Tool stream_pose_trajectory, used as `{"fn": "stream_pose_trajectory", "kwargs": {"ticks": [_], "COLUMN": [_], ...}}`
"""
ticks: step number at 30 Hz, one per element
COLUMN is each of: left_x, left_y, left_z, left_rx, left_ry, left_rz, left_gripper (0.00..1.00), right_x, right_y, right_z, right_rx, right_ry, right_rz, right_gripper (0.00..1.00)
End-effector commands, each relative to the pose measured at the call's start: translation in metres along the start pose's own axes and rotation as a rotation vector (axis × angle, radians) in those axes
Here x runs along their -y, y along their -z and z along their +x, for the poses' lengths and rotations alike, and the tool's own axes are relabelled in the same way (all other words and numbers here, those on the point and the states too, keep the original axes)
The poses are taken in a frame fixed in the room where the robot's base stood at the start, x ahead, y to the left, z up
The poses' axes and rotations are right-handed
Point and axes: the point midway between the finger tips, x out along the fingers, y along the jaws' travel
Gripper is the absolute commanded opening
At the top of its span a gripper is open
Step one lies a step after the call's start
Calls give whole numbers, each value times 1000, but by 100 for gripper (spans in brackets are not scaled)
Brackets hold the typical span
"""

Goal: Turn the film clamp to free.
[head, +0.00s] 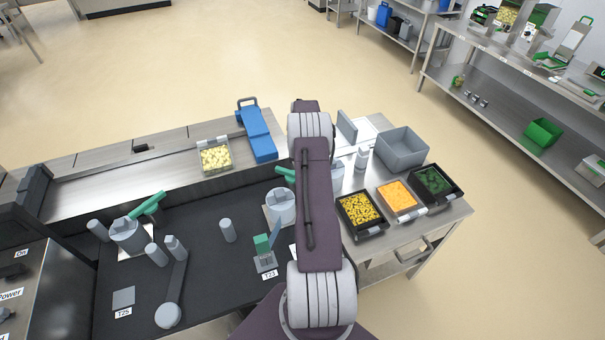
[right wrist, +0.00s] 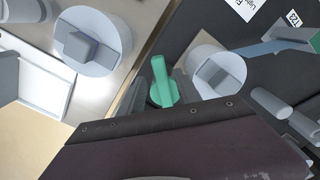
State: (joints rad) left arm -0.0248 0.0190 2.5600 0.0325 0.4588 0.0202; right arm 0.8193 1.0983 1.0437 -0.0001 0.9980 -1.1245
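A green lever (right wrist: 160,78) stands up between the dark fingers of my right gripper (right wrist: 162,92) in the right wrist view. One finger is on each side of it, and I cannot tell whether they press on it. In the head view this lever (head: 285,173) shows only in part, left of my arm, which hides the right gripper. A second green lever (head: 147,206) is at the left, by a grey cylinder (head: 128,236). I see no label that tells which part is the film clamp. My left gripper is not in view.
A round grey knob (right wrist: 216,72) on the black panel is close right of the right gripper. Another knob (right wrist: 92,42) is on the steel side. A blue block (head: 258,136), a food tray (head: 215,157) and filled black trays (head: 376,230) are around. A grey bin (head: 402,150) stands at the back right.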

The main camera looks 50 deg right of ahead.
Motion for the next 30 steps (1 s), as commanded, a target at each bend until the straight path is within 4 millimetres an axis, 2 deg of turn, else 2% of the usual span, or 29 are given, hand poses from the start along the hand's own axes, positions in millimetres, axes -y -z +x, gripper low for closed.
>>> {"fn": "stream_pose_trajectory", "kwargs": {"ticks": [6, 10, 15, 30], "left_x": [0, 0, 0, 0], "left_y": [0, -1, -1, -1], "left_z": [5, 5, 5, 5], "left_rx": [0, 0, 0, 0], "left_ry": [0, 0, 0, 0], "left_rz": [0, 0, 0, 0], "left_gripper": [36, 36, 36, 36], "right_x": [-1, -1, 0, 1], "right_y": [0, 0, 0, 2], "right_z": [-49, -67, -74, -73], "right_rx": [-2, -2, -1, -1], "right_ry": [-4, -4, -1, -1], "right_rz": [0, 0, 0, -4], "right_gripper": [40, 40, 40, 40]}}
